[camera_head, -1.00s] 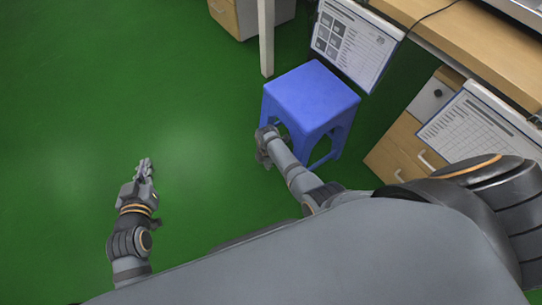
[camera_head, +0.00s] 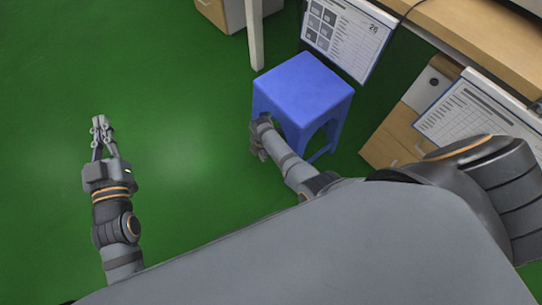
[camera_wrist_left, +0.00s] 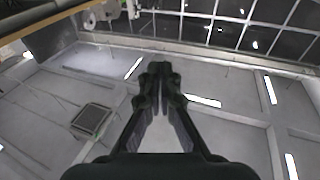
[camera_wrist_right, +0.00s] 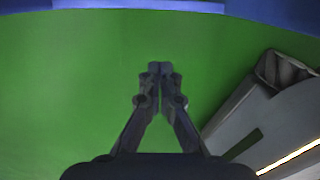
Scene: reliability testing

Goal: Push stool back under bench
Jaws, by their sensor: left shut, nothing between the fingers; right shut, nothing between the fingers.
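The blue stool (camera_head: 303,88) stands upright on the green floor in the head view, in front of the bench (camera_head: 480,40) and partly beside its white leg. Blue parts of the stool (camera_wrist_right: 150,4) show along the top edge of the right wrist view. My right gripper (camera_head: 257,152) is shut and empty, low at the near left side of the stool; I cannot tell whether it touches. It also shows shut in the right wrist view (camera_wrist_right: 160,72). My left gripper (camera_head: 100,124) is shut and empty, over open floor left of the stool. The left wrist view shows its closed fingers (camera_wrist_left: 160,70) against the ceiling.
A white bench leg (camera_head: 254,35) stands just behind the stool. Printed sheets (camera_head: 345,38) hang from the bench edge. A wooden drawer cabinet (camera_head: 400,135) stands right of the stool. The green floor (camera_head: 180,80) at left is clear.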

